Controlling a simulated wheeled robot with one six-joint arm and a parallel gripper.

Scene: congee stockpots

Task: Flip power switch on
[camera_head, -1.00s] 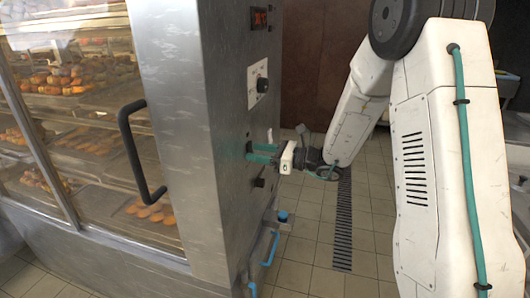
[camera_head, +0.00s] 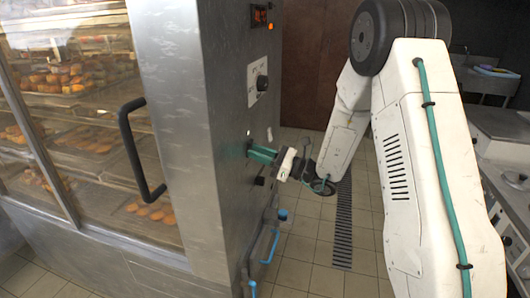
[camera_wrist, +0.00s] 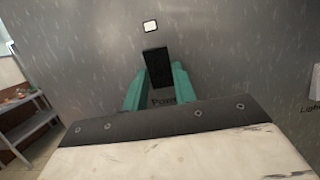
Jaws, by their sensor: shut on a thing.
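The power switch (camera_wrist: 157,62) is a black rocker on the grey steel side of the oven, above a partly hidden "Power" label. In the wrist view it sits between the two teal fingers of my gripper (camera_wrist: 159,74), which are shut on it.
The oven (camera_head: 215,60) has a glass door with trays of pastries and a black door handle (camera_head: 138,150). Its side carries a display (camera_head: 259,16), a knob (camera_head: 262,83) and blue-handled pipes (camera_head: 270,245) below. A "Light" switch (camera_wrist: 317,98) is at right. Open tiled floor lies behind.

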